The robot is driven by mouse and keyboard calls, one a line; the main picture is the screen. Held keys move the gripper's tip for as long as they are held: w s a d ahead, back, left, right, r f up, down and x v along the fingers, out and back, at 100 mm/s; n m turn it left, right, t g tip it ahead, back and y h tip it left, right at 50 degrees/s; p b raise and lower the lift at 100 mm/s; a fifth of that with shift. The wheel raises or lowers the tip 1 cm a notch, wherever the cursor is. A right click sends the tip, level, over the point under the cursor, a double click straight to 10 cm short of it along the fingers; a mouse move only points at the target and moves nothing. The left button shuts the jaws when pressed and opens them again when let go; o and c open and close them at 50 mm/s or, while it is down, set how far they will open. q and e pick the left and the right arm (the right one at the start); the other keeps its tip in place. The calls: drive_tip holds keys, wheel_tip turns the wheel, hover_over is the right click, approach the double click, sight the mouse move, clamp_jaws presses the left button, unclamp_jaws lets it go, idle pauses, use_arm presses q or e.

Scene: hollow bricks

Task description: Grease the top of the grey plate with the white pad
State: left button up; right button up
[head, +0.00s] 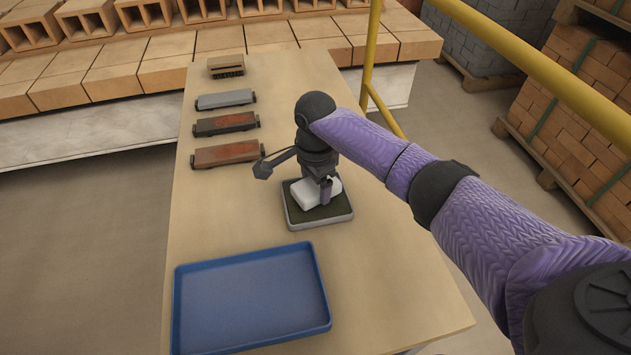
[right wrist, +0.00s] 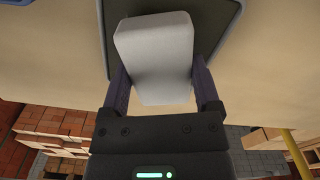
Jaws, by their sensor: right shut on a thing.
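The white pad (head: 306,194) is held in my right gripper (head: 325,188), with a finger on each side of it. It is over a shallow grey tray with a dark inside (head: 318,215); I cannot tell if it touches that dark surface. In the right wrist view the pad (right wrist: 153,50) sits between the two fingers (right wrist: 157,72), and its underside is hidden. The grey plate (head: 225,99) lies on the table, to the left of and beyond my right gripper, with its top bare. My left gripper is not in view.
Two rusty plates (head: 226,124) (head: 227,154) lie in front of the grey plate, and a brush (head: 226,66) lies behind it. An empty blue tray (head: 250,297) is at the table's front. Hollow bricks and a yellow rail (head: 370,60) stand beyond the table (head: 390,270).

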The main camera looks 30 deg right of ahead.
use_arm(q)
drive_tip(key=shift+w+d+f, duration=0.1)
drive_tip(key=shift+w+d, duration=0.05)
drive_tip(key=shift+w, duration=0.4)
use_arm(e)
drive_tip(key=shift+f, duration=0.15)
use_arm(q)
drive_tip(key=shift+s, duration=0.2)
use_arm(e)
drive_tip(key=shift+f, duration=0.15)
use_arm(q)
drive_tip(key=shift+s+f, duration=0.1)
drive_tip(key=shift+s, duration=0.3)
use_arm(e)
drive_tip(key=shift+f, duration=0.2)
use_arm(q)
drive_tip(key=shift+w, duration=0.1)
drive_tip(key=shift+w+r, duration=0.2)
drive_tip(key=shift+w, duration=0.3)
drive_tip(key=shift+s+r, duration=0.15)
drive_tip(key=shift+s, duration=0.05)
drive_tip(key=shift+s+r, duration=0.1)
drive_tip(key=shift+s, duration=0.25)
use_arm(e)
drive_tip(key=shift+f, duration=0.1)
